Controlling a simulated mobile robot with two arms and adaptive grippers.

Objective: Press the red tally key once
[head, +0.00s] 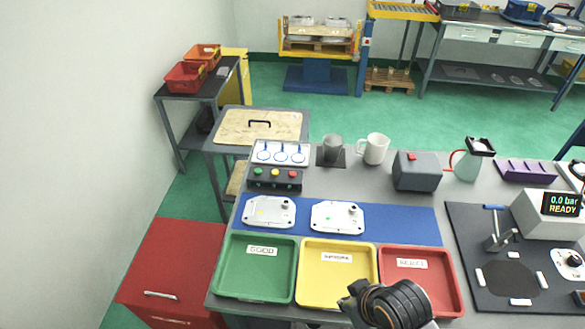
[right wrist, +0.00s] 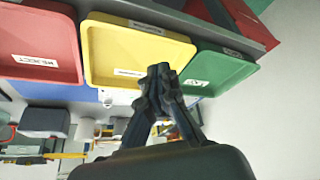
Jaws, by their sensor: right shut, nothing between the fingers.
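My right gripper (head: 356,292) is low in the head view, by the front of the yellow and red trays, well apart from the box. In the right wrist view its fingers (right wrist: 160,72) are closed together and empty, in front of the yellow tray. I cannot make out the red key in that view. My left gripper is out of view.
A green tray (head: 222,265), a yellow tray (head: 337,298) and a red tray (head: 450,285) line the front. Two castings (head: 269,211) lie on the blue mat (head: 400,224) between trays and box. A grey box with a red top button (head: 411,157) and a mug (head: 376,149) stand behind.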

